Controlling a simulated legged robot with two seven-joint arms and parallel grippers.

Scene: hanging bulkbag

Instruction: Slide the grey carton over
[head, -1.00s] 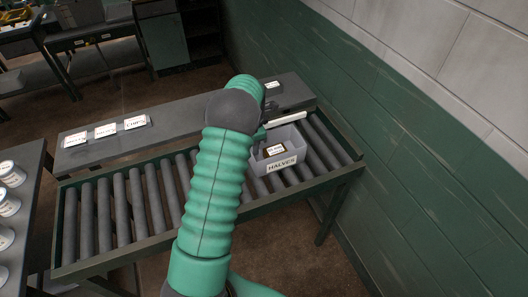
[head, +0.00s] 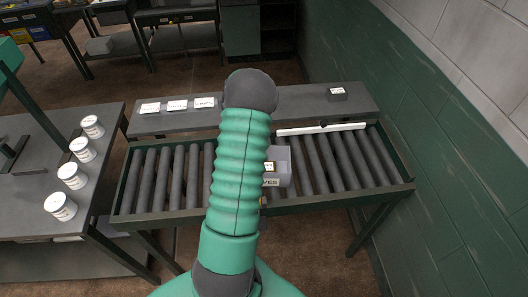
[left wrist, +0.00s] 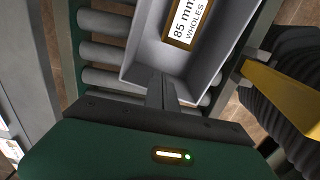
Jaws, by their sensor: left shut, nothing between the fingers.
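The grey open carton (head: 284,163), with a HALVES label on its front, sits on the roller conveyor (head: 340,160), partly hidden behind a green ribbed arm of mine. In the left wrist view the carton (left wrist: 139,58) holds a brown-edged card reading "85 mm WHOLES" (left wrist: 186,20). My left gripper (left wrist: 162,90) is shut and empty, its fingertips at the carton's near wall. They look to be against the wall from outside, but contact is not certain. The arm hides this gripper in the head view.
A white bar (head: 322,129) lies along the back of the rollers. Behind is a ledge (head: 300,103) with several labels and a small dark box (head: 337,94). Rollers are bare right of the carton. The left bench (head: 30,195) carries several white tubs (head: 72,176).

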